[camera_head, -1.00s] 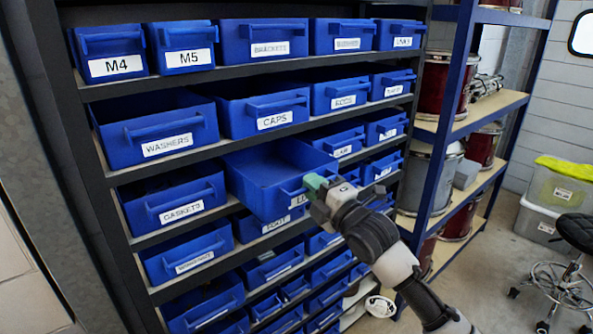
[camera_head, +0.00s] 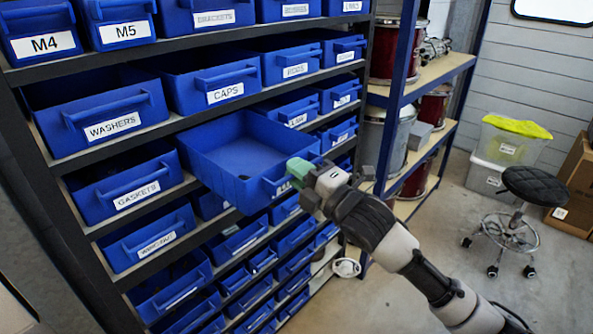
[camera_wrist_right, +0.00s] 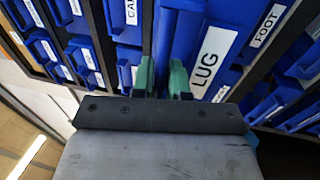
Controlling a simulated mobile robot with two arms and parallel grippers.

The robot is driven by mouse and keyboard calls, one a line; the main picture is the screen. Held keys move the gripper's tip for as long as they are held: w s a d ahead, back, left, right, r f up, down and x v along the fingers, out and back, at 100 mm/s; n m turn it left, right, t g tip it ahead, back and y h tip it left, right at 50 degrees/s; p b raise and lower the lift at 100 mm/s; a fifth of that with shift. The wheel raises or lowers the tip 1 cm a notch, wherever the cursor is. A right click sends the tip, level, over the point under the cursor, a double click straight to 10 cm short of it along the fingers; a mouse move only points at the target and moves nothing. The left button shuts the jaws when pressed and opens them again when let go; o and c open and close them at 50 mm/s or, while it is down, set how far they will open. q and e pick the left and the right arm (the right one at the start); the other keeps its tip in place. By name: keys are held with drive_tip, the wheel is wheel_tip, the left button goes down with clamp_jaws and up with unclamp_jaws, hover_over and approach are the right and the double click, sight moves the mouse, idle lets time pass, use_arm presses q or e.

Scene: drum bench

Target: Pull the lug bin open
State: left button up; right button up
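The lug bin (camera_head: 240,150) is a blue open-topped drawer. It sticks out of the shelf, past the bins beside it, and its inside shows, with a small dark patch on the floor. My right gripper (camera_head: 300,172) is at its front handle and covers most of the label. In the right wrist view the white "LUG" label (camera_wrist_right: 212,60) lies just right of the green fingertips (camera_wrist_right: 163,80). The fingertips stand a little apart with blue handle between them, so the gripper looks shut on the handle. The left gripper is not in view.
Blue bins fill the shelf around it: CAPS (camera_head: 215,85) above, GASKETS (camera_head: 130,185) to the left, smaller bins below. A blue-framed rack (camera_head: 393,110) with drums stands to the right. A black stool (camera_head: 540,187) stands on open floor further right.

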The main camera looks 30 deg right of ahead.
drive_tip(key=o, duration=0.4)
drive_tip(key=shift+c, duration=0.2)
drive_tip(key=b+v, duration=0.3)
drive_tip(key=v, duration=0.8)
drive_tip(key=shift+w, duration=0.1)
